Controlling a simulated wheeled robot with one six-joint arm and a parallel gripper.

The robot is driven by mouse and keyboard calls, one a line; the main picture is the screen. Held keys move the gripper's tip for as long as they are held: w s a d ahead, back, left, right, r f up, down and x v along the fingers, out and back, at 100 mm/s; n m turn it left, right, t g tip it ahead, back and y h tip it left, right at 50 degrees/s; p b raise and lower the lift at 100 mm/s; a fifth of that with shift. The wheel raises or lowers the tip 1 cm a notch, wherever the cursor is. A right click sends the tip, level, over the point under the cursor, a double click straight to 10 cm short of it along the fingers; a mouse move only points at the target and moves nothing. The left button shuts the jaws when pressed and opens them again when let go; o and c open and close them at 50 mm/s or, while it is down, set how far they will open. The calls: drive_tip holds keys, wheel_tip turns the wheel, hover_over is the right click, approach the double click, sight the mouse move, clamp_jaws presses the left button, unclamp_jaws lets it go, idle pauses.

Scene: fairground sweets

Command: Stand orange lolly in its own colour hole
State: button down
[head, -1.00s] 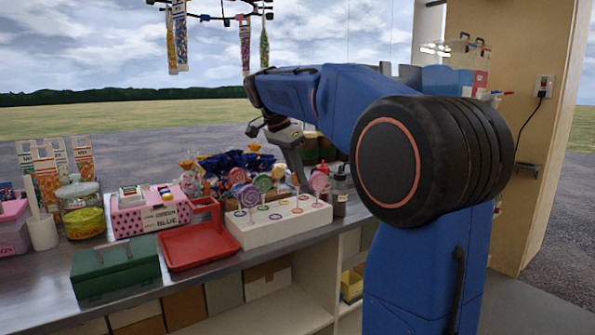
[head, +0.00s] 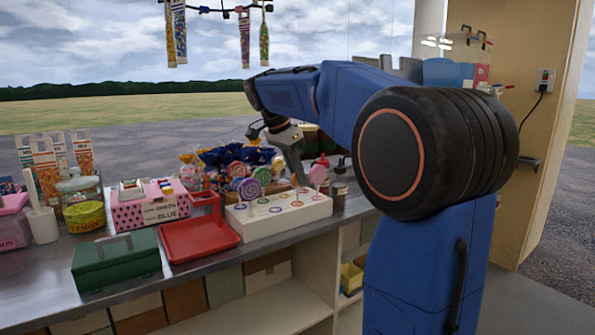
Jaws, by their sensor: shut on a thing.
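A white lolly stand (head: 285,225) with coloured rings around its holes stands on the counter. A purple lolly (head: 249,189), a green-and-purple lolly (head: 262,176) and a pink lolly (head: 318,174) stand upright at it. My gripper (head: 299,182) points down over the back right part of the stand, between the green-and-purple and pink lollies. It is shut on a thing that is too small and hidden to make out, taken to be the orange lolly. I cannot tell whether its stick touches a hole.
A red tray (head: 199,241) lies left of the stand, with a green box (head: 116,262) and a pink box (head: 150,210) near it. Dark bottles (head: 339,187) stand right behind the stand. Blue-wrapped sweets (head: 225,157) crowd the back.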

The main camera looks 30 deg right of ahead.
drive_tip(key=shift+f, duration=0.15)
drive_tip(key=c, duration=1.2)
unclamp_jaws()
drive_tip(key=shift+o, duration=0.2)
drive_tip(key=shift+r, duration=4.5)
